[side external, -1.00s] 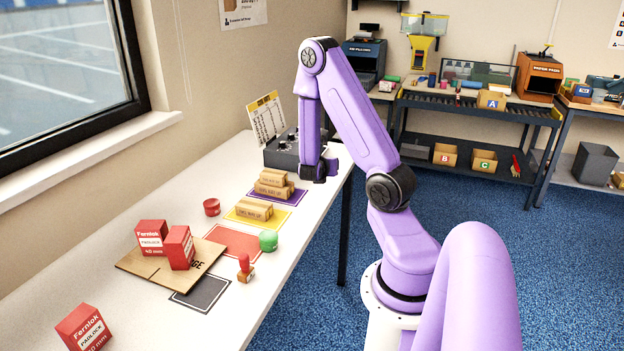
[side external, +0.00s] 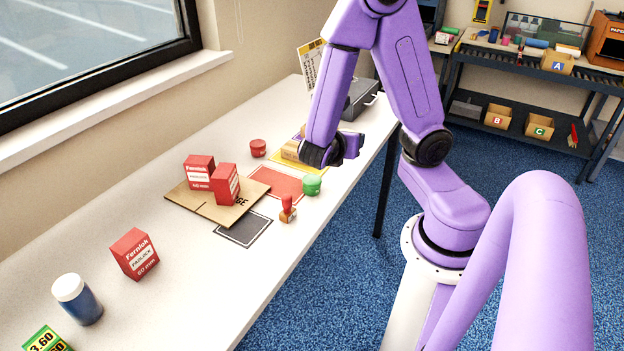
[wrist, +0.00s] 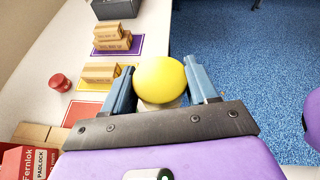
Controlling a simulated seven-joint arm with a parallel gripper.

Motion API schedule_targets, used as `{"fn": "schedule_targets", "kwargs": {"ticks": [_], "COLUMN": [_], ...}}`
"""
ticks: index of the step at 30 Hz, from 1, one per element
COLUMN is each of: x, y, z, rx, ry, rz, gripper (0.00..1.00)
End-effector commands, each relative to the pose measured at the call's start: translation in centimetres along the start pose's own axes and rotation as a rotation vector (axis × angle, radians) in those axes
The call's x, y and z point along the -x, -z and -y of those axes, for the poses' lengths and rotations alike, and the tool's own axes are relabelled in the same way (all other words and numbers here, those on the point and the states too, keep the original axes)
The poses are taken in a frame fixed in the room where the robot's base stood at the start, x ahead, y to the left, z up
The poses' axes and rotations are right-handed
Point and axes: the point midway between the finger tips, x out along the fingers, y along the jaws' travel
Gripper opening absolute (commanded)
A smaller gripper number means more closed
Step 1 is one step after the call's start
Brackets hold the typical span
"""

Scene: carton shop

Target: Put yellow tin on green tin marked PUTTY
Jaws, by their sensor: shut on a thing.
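The yellow tin (wrist: 160,78) is between the two fingers of my gripper (wrist: 159,85) in the wrist view, its round top facing the camera. In the side view my gripper (side external: 348,150) hangs above the table near its right edge; the yellow tin cannot be made out there. A green tin (side external: 312,185) stands on the table by the right corner of the red mat, nearer the camera than my gripper and apart from it. Its marking is too small to read. I cannot make out the green tin in the wrist view.
A red tin (side external: 258,148) stands left of the yellow mat (wrist: 85,109), which holds cartons. A stamp (side external: 288,209) stands near the green tin. Red padlock boxes (side external: 224,184) sit on cardboard (side external: 183,196). The red mat (side external: 275,182) looks bare.

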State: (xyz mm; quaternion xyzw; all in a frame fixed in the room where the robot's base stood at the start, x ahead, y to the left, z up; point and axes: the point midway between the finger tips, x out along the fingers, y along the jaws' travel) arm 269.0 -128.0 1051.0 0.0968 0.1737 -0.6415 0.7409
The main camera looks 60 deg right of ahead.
Motion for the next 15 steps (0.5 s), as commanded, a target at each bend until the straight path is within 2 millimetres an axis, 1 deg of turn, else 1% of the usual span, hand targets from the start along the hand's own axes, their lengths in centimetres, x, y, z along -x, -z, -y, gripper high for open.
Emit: {"fn": "schedule_targets", "kwargs": {"ticks": [1,3,7,11,15], "x": [0.9,1.9,3.0,3.2,2.5], "y": [0.3,0.7,1.2,1.4,1.6], "z": [0.5,1.2,2.2,2.4,1.4], "rx": [0.003,0.003,0.000,-0.001,-0.001], "ry": [-0.007,-0.006,-0.003,0.001,0.006], "rz": [0.002,0.001,0.002,0.002,0.004], "gripper": [0.20,0.20,0.20,0.20,0.20]}}
